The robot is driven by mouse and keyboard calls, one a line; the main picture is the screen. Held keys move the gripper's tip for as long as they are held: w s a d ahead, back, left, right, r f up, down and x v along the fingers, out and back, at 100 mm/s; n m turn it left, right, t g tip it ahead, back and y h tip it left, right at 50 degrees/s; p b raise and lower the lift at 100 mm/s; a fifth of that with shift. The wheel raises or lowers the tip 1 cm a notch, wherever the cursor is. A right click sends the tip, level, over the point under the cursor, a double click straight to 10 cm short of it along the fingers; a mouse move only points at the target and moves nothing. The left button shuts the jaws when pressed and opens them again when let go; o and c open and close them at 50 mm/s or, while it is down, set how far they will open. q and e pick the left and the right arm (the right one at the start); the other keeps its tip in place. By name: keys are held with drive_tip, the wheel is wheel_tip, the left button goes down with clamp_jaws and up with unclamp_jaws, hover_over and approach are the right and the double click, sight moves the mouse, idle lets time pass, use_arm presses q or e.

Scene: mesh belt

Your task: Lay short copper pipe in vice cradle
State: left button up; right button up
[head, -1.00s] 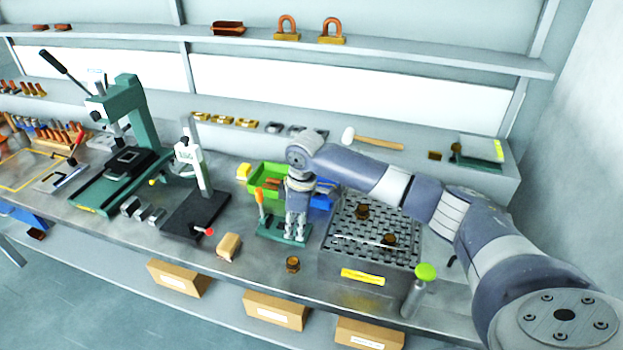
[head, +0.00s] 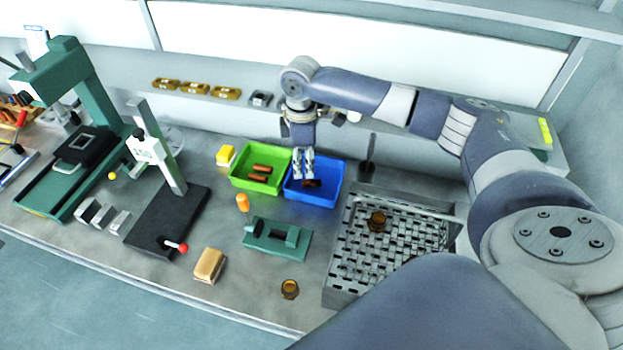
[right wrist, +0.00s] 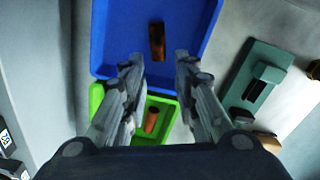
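A copper pipe piece (head: 312,184) lies in the blue bin (head: 327,198); it also shows in the right wrist view (right wrist: 157,42). Copper pipes (head: 261,168) lie in the green bin (head: 236,181) beside it. The green vice (head: 278,238) stands in front of the bins, with no pipe visible in its cradle. My right gripper (head: 304,176) points down over the blue bin. In the right wrist view its fingers (right wrist: 158,85) are apart with nothing between them, the pipe piece lying beyond the tips. My left gripper is not in view.
A mesh-topped box (head: 345,232) with a brown fitting (head: 377,221) stands right of the vice. Another fitting (head: 290,289) and a tan block (head: 209,265) lie near the front edge. A black-based stand (head: 170,222) is at left.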

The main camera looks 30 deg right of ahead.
sight(305, 181)
drive_tip(key=shift+f, duration=0.4)
wheel_tip(305, 181, down, 5)
drive_tip(key=shift+d+p, duration=0.15)
drive_tip(key=shift+p, duration=0.95)
drive_tip(key=shift+f, duration=0.25)
drive_tip(key=c, duration=0.3)
clamp_jaws()
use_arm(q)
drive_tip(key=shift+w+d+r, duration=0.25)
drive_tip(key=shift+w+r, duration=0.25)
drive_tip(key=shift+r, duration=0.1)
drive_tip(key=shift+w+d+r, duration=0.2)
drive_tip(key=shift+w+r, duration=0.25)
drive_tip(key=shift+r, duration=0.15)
